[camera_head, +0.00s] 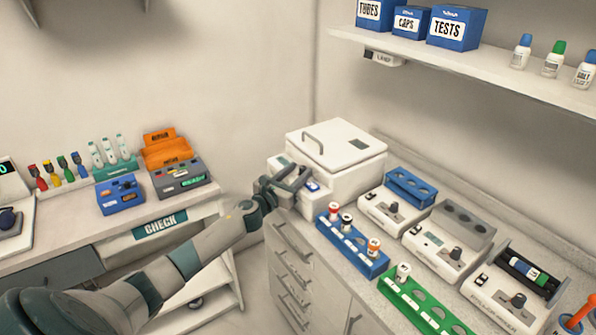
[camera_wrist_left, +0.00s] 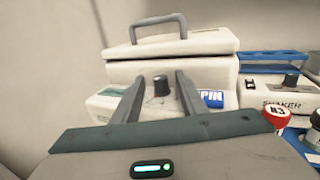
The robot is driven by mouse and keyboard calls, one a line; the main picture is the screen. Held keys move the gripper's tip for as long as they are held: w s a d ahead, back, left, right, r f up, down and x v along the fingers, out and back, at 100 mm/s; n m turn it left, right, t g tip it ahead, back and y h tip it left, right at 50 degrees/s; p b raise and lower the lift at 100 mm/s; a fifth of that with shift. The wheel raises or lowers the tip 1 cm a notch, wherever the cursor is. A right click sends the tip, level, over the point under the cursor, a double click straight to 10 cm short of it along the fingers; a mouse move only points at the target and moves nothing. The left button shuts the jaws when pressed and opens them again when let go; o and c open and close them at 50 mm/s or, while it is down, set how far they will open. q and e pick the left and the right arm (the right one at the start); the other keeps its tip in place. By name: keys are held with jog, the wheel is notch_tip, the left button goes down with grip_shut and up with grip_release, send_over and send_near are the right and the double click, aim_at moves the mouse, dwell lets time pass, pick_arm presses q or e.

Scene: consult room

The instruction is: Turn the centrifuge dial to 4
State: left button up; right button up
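The centrifuge is a white box (camera_head: 345,182) with a closed lid and grey handle at the back corner of the counter. It also fills the middle of the left wrist view (camera_wrist_left: 205,72). Its dark dial (camera_wrist_left: 161,84) shows there on the sloped front, left of a blue SPIN label (camera_wrist_left: 212,99). My left gripper (camera_head: 290,186) is at the centrifuge's front and hides the dial in the head view. In the left wrist view its two fingers (camera_wrist_left: 160,77) are apart, with the dial between them in the picture; contact cannot be told. Dial numbers are unreadable. My right gripper is not in view.
A blue rack (camera_head: 350,247) with capped tubes stands close right of the gripper, with a green rack (camera_head: 425,308) nearer. Several white devices, including a shaker (camera_head: 388,212), line the counter. A shelf (camera_head: 470,66) overhangs at right. A lower desk (camera_head: 75,218) stands left.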

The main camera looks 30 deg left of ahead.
pick_arm(q)
jog(key=shift+w, duration=0.2)
grip_shut()
jog(key=shift+d+r+n+y+p, duration=0.15)
jog(key=shift+n+y+p, duration=0.25)
jog(key=shift+y, duration=0.25)
jog(key=shift+d+n+y+p, duration=0.15)
jog(key=shift+n+y+p, duration=0.2)
jog(key=shift+y, duration=0.3)
jog(key=shift+n+g+y+p, duration=0.3)
jog(key=shift+n+y, duration=0.55)
jog(key=shift+y, duration=0.35)
